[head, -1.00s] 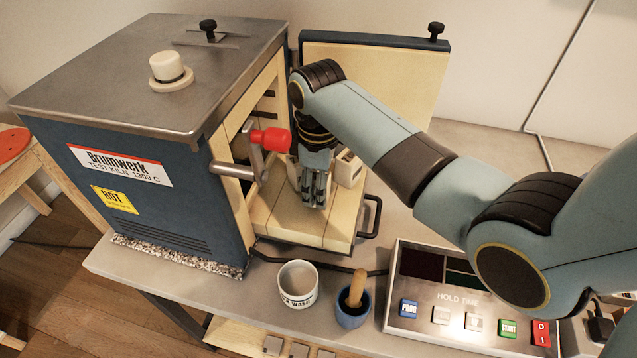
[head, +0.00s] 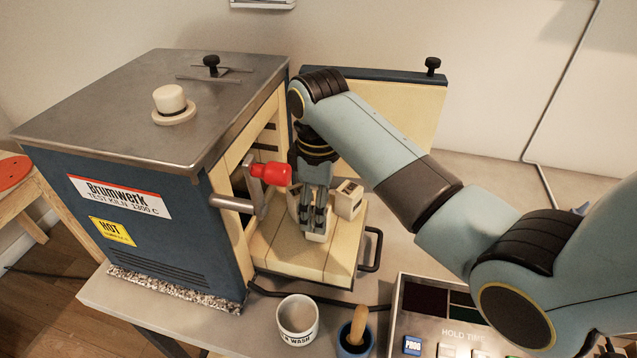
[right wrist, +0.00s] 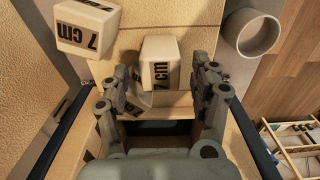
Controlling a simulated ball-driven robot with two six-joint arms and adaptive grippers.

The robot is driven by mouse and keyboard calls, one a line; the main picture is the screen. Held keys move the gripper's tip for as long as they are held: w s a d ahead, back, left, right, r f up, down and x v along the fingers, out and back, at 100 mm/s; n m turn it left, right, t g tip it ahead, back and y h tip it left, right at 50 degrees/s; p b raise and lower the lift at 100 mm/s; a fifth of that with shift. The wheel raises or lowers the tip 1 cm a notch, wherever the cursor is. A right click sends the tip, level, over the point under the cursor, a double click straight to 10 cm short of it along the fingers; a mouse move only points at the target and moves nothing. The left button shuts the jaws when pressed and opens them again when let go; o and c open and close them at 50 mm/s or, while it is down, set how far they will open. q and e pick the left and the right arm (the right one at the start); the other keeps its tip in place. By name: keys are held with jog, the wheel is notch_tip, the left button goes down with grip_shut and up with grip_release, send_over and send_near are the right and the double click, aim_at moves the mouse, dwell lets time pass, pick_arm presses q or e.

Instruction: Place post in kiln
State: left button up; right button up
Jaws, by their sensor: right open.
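My right gripper (head: 314,222) points down over the cream pull-out slab (head: 270,252) at the kiln mouth. Its jaws are open. In the right wrist view, a cream post (right wrist: 158,68) marked 7 cm sits by the fingertips (right wrist: 165,85), with gaps to both fingers. The head view shows its pale lower part (head: 317,238) under the fingers. A second 7 cm post (right wrist: 88,27) stands to one side, also in the head view (head: 348,199). More 7 cm lettering shows behind the left finger, partly hidden. The kiln (head: 150,215) is open; its inside is mostly hidden. My left gripper is out of view.
The kiln door (head: 400,115) stands open behind my arm. A red-knobbed lever (head: 271,174) juts out beside my gripper. A white cup (head: 298,318), a blue cup (head: 354,338) and a control box (head: 440,310) stand in front. A black handle (head: 374,250) edges the slab.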

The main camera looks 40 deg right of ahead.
notch_tip(320, 180, up, 8)
jog(key=shift+r+b, duration=0.1)
jog(key=shift+b, duration=0.25)
dwell(0.4)
